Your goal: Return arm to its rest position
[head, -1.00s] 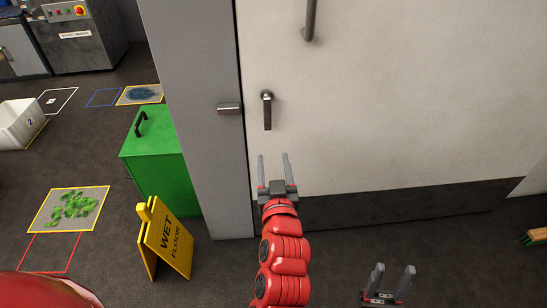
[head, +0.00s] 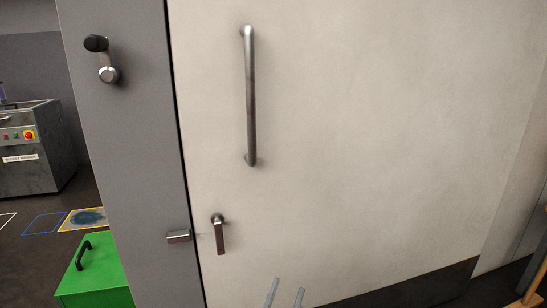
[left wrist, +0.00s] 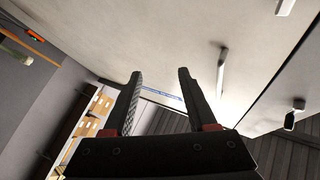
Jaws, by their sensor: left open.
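My left gripper (head: 285,294) shows only as two fingertips at the bottom edge of the head view, in front of the pale door (head: 370,130). In the left wrist view the same gripper (left wrist: 159,72) is open and empty, with a clear gap between its two dark fingers. The door surface lies beyond it, and no contact shows. The rest of my left arm is out of the head view. My right gripper is not in view.
The door carries a long vertical handle (head: 250,95) and a small lever (head: 218,235) below it. A grey door frame (head: 125,150) stands to the left. A green box (head: 95,275) with a black handle stands at lower left, and a grey machine (head: 35,150) stands farther back.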

